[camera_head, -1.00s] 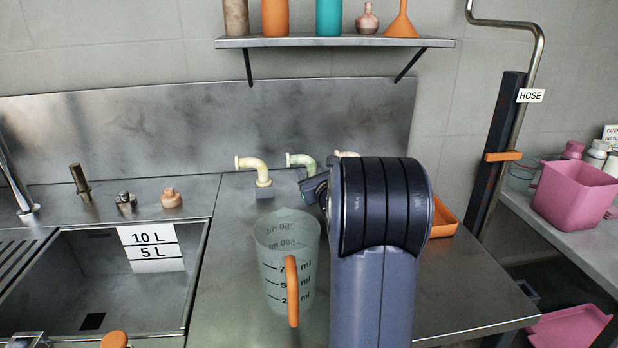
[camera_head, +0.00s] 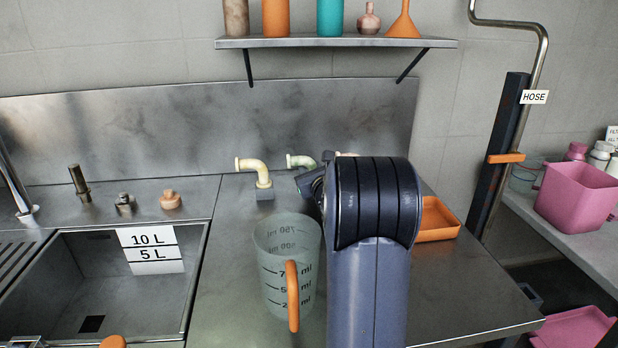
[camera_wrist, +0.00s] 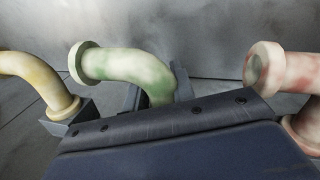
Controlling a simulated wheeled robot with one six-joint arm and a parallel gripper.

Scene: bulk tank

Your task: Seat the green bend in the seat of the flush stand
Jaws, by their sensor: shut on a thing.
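The green bend (camera_wrist: 125,65) is a pale green mottled elbow with a flange, in the middle of the wrist view. It also shows in the head view (camera_head: 299,160), left of my arm. My gripper (camera_wrist: 157,91) is shut on its lower end, with a dark finger on each side. A yellow bend (camera_wrist: 40,80) stands to its left in a grey block (camera_wrist: 70,122), also seen in the head view (camera_head: 253,166). A pinkish bend (camera_wrist: 285,70) is to its right. The green bend's lower end is hidden, and I cannot tell whether it touches a seat.
A measuring jug (camera_head: 275,250) with an orange handle stands on the counter in front of the bends. An orange tray (camera_head: 437,232) lies right of my arm. The sink (camera_head: 100,290) is at left. A shelf (camera_head: 335,43) with bottles hangs above.

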